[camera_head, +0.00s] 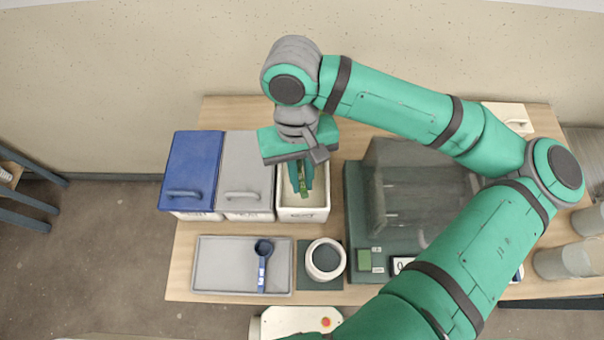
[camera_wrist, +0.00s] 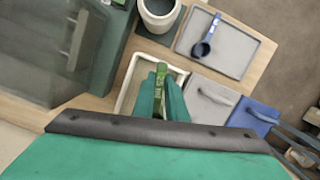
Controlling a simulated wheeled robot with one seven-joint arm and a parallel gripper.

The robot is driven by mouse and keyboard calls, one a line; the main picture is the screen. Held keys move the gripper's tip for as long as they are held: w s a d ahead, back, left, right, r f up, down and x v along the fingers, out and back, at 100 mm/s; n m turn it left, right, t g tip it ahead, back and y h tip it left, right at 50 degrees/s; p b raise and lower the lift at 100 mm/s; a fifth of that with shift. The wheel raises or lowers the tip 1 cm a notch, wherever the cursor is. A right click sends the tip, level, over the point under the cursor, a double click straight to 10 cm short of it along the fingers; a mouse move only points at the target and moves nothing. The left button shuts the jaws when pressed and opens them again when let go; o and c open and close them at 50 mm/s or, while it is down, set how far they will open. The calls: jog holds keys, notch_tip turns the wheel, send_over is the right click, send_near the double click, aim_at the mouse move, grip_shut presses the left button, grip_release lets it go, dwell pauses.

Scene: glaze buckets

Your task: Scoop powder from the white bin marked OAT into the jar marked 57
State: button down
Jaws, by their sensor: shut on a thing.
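The open white bin (camera_head: 315,213) stands at the middle of the table, with pale powder inside; its front label is too small to read surely. My gripper (camera_head: 301,182) points down into its opening, shut on a green scoop (camera_head: 303,191). The scoop's handle also shows between my fingers in the wrist view (camera_wrist: 164,56); its bowl is hidden, so I cannot tell if it holds powder. The white jar (camera_head: 326,274) stands open and upright on a dark square pad in front of the bin. No number is readable on it.
Bins with a blue lid (camera_head: 191,165) and a grey lid (camera_head: 243,170) stand shut left of the white bin. A grey tray (camera_head: 220,265) holds a blue scoop (camera_head: 262,262). A dark green hooded machine (camera_head: 353,215) stands right. A cream lid (camera_head: 505,113) lies back right.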

aim_at(301, 173)
jog(key=shift+w+f, duration=0.35)
jog(key=shift+f, duration=0.3)
jog(key=shift+w+f, duration=0.4)
jog(key=shift+f, duration=0.3)
jog(key=shift+w+f, duration=0.35)
jog(key=shift+f, duration=0.3)
jog(key=shift+w+f, duration=2.55)
jog(key=shift+f, duration=1.95)
jog(key=shift+s+r, duration=0.25)
jog(key=shift+r, duration=1.15)
jog(key=shift+s+r, duration=0.3)
jog(key=shift+r, duration=1.15)
jog(key=shift+s+r, duration=0.25)
jog(key=shift+r, duration=1.15)
jog(key=shift+s+d+r+t+y, duration=0.15)
jog(key=shift+s+r+t, duration=0.4)
jog(key=shift+s+r, duration=0.65)
jog(key=shift+s+a+r+t+y, duration=0.15)
jog(key=shift+s+r+t, duration=0.4)
jog(key=shift+s+r, duration=0.6)
jog(key=shift+s+f, duration=0.2)
jog(key=shift+s, duration=0.1)
